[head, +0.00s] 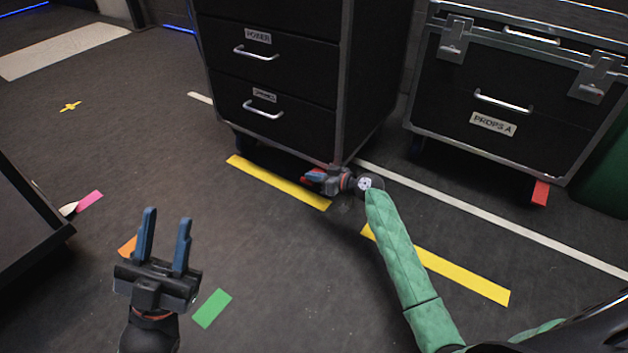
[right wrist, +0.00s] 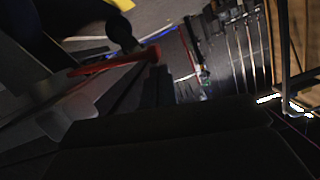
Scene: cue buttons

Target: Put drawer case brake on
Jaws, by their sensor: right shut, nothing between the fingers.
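The black drawer case (head: 295,75) stands upright at the top middle of the head view, with two labelled drawers and silver handles showing. A red brake lever (head: 316,174) shows low at its front right corner, partly hidden by my right gripper (head: 322,180). A long red lever also shows in the right wrist view (right wrist: 115,63), close in front of the camera. My right gripper is shut and empty, at floor height beside the lever; I cannot tell whether they touch. My left gripper (head: 166,228) is open and empty above the floor, well away from the case.
A second black case (head: 510,90) labelled PROPS A stands on casters at the right. A dark low object (head: 25,215) is at the left edge. Yellow tape (head: 275,182) lies on the floor before the drawer case.

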